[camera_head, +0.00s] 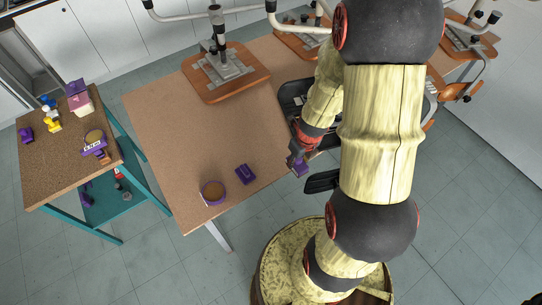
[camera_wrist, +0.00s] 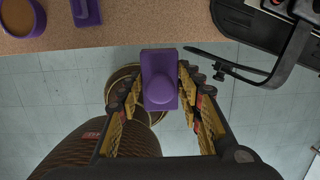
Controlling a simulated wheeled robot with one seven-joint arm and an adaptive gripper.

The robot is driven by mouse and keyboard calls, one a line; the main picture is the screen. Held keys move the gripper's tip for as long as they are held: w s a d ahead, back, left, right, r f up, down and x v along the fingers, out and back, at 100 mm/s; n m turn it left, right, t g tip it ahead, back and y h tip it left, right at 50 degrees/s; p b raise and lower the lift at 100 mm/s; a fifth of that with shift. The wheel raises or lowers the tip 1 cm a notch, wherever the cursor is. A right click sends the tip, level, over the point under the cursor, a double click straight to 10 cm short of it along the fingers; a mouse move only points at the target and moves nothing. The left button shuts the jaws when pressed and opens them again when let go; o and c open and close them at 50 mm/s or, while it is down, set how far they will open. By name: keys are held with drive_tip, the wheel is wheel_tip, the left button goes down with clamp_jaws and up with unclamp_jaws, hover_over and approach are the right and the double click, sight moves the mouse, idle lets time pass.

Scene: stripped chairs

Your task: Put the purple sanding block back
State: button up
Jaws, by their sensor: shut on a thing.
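A purple sanding block (camera_head: 298,168) with a rounded knob is held in my gripper (camera_head: 297,157). In the wrist view the block (camera_wrist: 160,62) sits between the two fingers (camera_wrist: 160,92), which are shut on its sides. The block hangs over the floor, just off the worktable's edge in that view. A second purple block (camera_head: 245,174) lies on the brown worktable (camera_head: 175,130), and it also shows in the wrist view (camera_wrist: 85,12). My arm hides part of the table's right side.
A round purple container with brown contents (camera_head: 213,191) stands near the table's front edge. Black chair parts (camera_head: 322,181) lie close beside my gripper. The table's middle is clear.

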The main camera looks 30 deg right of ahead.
drive_tip(key=w+f, duration=0.3)
drive_tip(key=w, duration=0.1)
drive_tip(key=w+a+f+b, duration=0.1)
drive_tip(key=w+f, duration=0.1)
drive_tip(key=w, duration=0.2)
drive_tip(key=w+a+f+b, duration=0.1)
drive_tip(key=w+f, duration=0.2)
drive_tip(key=w, duration=0.1)
drive_tip(key=shift+a+f, duration=0.1)
drive_tip(key=shift+f, duration=0.25)
drive_tip(key=shift+w+f, duration=0.25)
drive_tip(key=shift+f, duration=0.15)
wheel_tip(320, 180, down, 3)
drive_tip(key=shift+w+a+f+b, duration=0.1)
drive_tip(key=shift+w+f+b, duration=0.1)
drive_tip(key=shift+b, duration=0.9)
drive_tip(key=shift+s+r, duration=0.1)
drive_tip(key=shift+c, duration=0.5)
drive_tip(key=o, duration=1.2)
drive_tip(key=shift+c, duration=0.2)
drive_tip(key=shift+o, duration=0.2)
drive_tip(key=shift+r, duration=0.1)
